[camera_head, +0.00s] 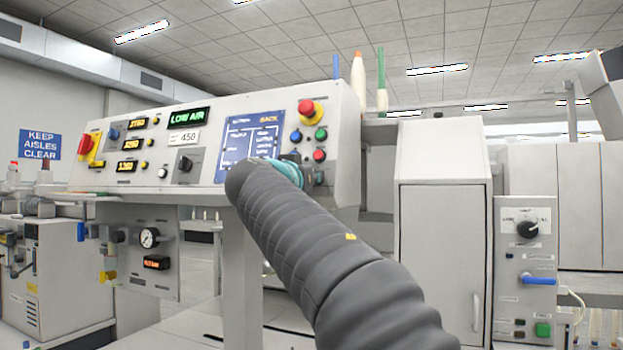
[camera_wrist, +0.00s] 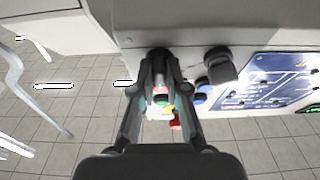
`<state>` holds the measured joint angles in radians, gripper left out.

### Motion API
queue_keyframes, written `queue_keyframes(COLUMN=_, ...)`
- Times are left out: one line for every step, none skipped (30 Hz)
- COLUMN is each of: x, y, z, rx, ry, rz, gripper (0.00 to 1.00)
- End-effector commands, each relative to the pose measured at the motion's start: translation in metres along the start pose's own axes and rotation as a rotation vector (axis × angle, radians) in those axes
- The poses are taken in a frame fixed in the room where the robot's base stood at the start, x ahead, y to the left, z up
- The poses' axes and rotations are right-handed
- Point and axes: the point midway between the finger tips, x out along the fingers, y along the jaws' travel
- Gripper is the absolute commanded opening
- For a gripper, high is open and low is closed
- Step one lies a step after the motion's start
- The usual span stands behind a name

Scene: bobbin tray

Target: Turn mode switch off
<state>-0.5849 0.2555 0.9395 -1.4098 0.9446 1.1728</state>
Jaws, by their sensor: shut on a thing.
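The grey control console (camera_head: 345,135) has a sloped front face. My gripper (camera_wrist: 159,62) is at the lower right of that face, where the wrist view shows its two fingers closed together on a small dark knob, which I take to be the mode switch (camera_wrist: 157,52). The fingers cover most of the knob, so its pointer and setting cannot be read. In the head view my dark arm and wrist hide the gripping spot. Another black knob (camera_wrist: 220,65) sits beside the fingers in the wrist view, apart from them.
Near my gripper are a blue button (camera_head: 295,136), a green button (camera_head: 321,134), a red button (camera_head: 319,155) and a red emergency stop (camera_head: 307,107). A blue screen (camera_head: 250,145) lies left of them. A grey cabinet (camera_head: 440,200) stands to the right.

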Motion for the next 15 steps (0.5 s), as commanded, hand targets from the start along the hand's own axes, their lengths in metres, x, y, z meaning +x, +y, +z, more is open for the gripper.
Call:
queue_keyframes(x=0.0001, y=-0.0001, z=-0.0006, rx=0.0, ry=0.001, rz=-0.001, gripper=0.0)
queue_keyframes(x=0.0001, y=-0.0001, z=-0.0006, rx=0.001, ry=0.001, rz=-0.001, gripper=0.0)
queue_keyframes(x=0.0001, y=-0.0001, z=-0.0007, rx=0.001, ry=0.001, rz=-0.001, gripper=0.0)
queue_keyframes(x=0.0001, y=-0.0001, z=-0.0007, rx=0.001, ry=0.001, rz=-0.001, gripper=0.16)
queue_keyframes(x=0.0001, y=-0.0001, z=-0.0007, rx=0.001, ry=0.001, rz=-0.001, gripper=0.23)
queue_keyframes(x=0.0001, y=-0.0001, z=-0.0006, rx=0.001, ry=0.001, rz=-0.001, gripper=0.33)
queue_keyframes(x=0.0001, y=-0.0001, z=-0.0006, rx=0.001, ry=0.001, rz=-0.001, gripper=0.39)
queue_keyframes(x=0.0001, y=-0.0001, z=-0.0006, rx=0.001, ry=0.001, rz=-0.001, gripper=0.39)
queue_keyframes(x=0.0001, y=-0.0001, z=-0.0005, rx=0.001, ry=0.001, rz=0.0, gripper=0.39)
queue_keyframes(x=0.0001, y=-0.0001, z=-0.0005, rx=0.001, ry=0.001, rz=0.0, gripper=0.39)
queue_keyframes(x=0.0001, y=-0.0001, z=-0.0004, rx=0.001, ry=0.001, rz=0.0, gripper=0.39)
queue_keyframes(x=0.0, y=-0.0001, z=-0.0004, rx=0.001, ry=0.001, rz=0.0, gripper=0.39)
queue_keyframes(x=0.0, y=-0.0001, z=-0.0003, rx=0.001, ry=0.001, rz=0.0, gripper=0.39)
queue_keyframes(x=0.0, y=-0.0001, z=-0.0003, rx=0.001, ry=0.001, rz=0.0, gripper=0.39)
queue_keyframes(x=-0.0003, y=-0.0001, z=-0.0004, rx=0.001, ry=0.0, rz=0.0, gripper=0.39)
